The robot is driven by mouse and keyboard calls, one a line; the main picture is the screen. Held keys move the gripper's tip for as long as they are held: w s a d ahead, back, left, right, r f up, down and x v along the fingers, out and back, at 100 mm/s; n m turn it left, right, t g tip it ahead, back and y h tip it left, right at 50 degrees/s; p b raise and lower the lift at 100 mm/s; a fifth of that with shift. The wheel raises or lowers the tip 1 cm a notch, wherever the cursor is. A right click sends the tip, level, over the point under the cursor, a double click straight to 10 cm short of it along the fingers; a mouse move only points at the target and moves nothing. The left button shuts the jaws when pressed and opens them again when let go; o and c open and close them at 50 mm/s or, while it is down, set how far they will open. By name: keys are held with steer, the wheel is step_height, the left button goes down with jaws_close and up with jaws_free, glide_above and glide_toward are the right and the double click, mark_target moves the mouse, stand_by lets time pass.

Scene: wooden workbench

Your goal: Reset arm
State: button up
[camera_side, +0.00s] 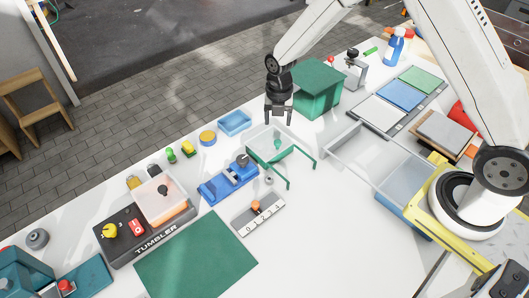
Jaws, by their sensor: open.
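My gripper (278,118) hangs from my arm, pointing down, with its two fingers apart and nothing seen between them. It is in the air, in the picture just above a green-rimmed clear tray (260,143) and left of a green box (318,92). How high it is above the bench cannot be told from this single view. A small green item (277,144) shows at the tray, below the fingers.
A blue fixture (228,183), a small blue tray (234,122) and a tumbler unit (140,240) stand to the left. A clear bin (385,165) and a panel with coloured pads (402,95) are to the right. Bare white bench lies at the front middle.

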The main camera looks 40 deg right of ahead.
steer(key=s+d+r+m+t, duration=0.1)
steer(key=s+r+m, duration=0.4)
steer(key=s+m, duration=0.4)
steer(key=s+d+r+m+t, duration=0.1)
steer(key=s+r+m, duration=0.4)
steer(key=m, duration=1.3)
steer(key=shift+s+d+r+t, duration=0.3)
steer(key=shift+s+d+r, duration=0.1)
steer(key=shift+s, duration=1.85)
